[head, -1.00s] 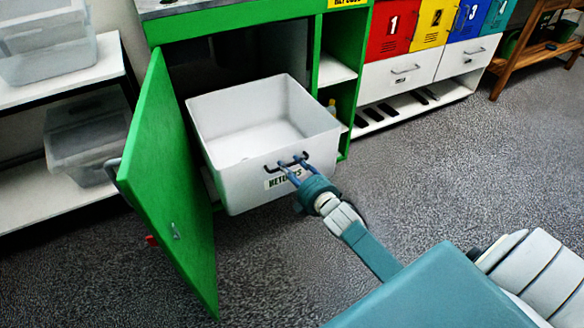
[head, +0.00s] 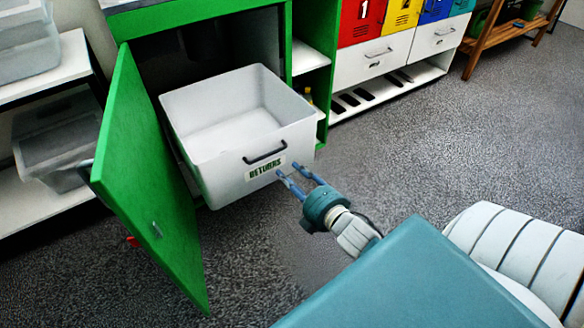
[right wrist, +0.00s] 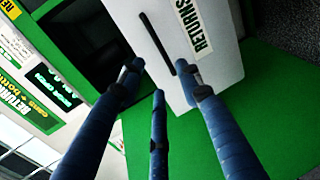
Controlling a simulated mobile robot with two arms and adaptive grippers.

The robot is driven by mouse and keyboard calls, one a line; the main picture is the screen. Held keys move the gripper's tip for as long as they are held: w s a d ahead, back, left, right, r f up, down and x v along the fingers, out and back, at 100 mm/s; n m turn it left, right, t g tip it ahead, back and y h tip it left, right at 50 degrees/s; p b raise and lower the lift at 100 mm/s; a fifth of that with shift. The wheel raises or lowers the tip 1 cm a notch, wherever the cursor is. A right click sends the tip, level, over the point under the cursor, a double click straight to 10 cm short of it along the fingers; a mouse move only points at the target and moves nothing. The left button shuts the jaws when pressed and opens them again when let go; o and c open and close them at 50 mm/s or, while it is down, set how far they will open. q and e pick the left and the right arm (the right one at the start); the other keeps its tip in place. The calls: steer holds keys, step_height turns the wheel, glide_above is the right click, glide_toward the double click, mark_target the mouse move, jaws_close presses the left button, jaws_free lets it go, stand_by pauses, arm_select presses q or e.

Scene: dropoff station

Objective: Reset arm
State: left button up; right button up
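My right gripper (head: 302,179) is open and empty in the head view. Its fingertips are just off the front of the white returns bin (head: 222,185), below and right of the bin's dark handle (head: 264,153). In the right wrist view the spread blue fingers (right wrist: 155,95) have nothing between them, and the handle (right wrist: 156,43) lies beyond them. The bin is empty, labelled "RETURNS" (head: 267,170), and juts out of the green cabinet (head: 210,20). My left gripper is not in view.
The green cabinet door (head: 150,190) stands open left of the bin. A white shelf (head: 45,205) with clear plastic boxes is at the far left. Coloured numbered lockers (head: 400,20) stand at the back right. The grey floor (head: 420,150) on the right is clear.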

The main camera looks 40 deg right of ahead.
stand_by(0.5)
